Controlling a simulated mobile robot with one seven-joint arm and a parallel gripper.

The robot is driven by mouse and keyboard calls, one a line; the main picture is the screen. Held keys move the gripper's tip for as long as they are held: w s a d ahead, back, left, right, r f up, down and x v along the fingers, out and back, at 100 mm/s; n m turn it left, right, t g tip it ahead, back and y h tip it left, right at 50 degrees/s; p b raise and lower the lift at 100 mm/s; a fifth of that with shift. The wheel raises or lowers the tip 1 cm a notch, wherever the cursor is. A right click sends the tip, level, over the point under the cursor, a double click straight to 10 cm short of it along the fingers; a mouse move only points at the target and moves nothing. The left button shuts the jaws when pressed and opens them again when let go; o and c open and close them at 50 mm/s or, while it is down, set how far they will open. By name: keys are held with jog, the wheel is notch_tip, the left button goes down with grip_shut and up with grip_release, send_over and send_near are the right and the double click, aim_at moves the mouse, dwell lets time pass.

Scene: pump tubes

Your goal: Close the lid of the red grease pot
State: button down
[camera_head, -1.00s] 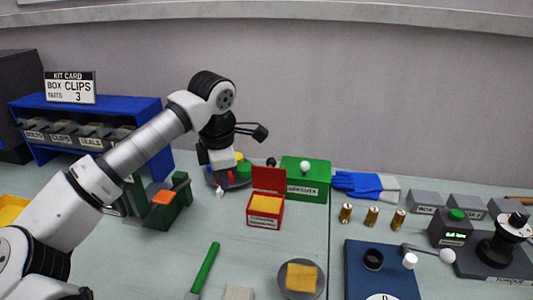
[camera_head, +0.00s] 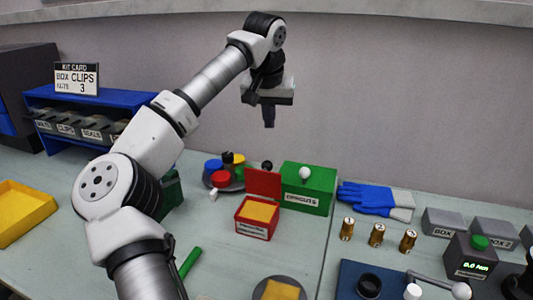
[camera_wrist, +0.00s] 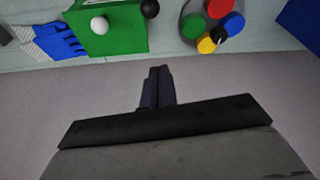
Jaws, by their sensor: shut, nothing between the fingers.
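The red grease pot (camera_head: 257,228) stands on the bench in the middle of the head view, a square red box with a white label and yellow grease inside. Its red lid (camera_head: 263,184) stands upright at the back edge, open. My gripper (camera_head: 269,124) is above and behind the pot, well clear of it, in front of the wall. It is shut and empty, and its closed fingers also show in the wrist view (camera_wrist: 158,72). The pot is not visible in the wrist view.
The green offcuts box (camera_head: 308,188) with a white knob stands right behind the pot. A round tray with coloured caps (camera_head: 221,177) is to its left. Bench space directly before the pot is mostly clear.

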aim_at(266, 177)
notch_tip(266, 177, down, 9)
jog(key=p, duration=0.1)
jog(key=shift+s+f+p, duration=0.15)
jog(key=shift+s+p, duration=0.25)
jog(key=shift+s, duration=0.05)
jog(key=shift+a, duration=0.1)
jog(key=shift+s+a+f+b, duration=0.1)
jog(key=shift+s+b, duration=0.05)
jog(key=shift+b, duration=0.25)
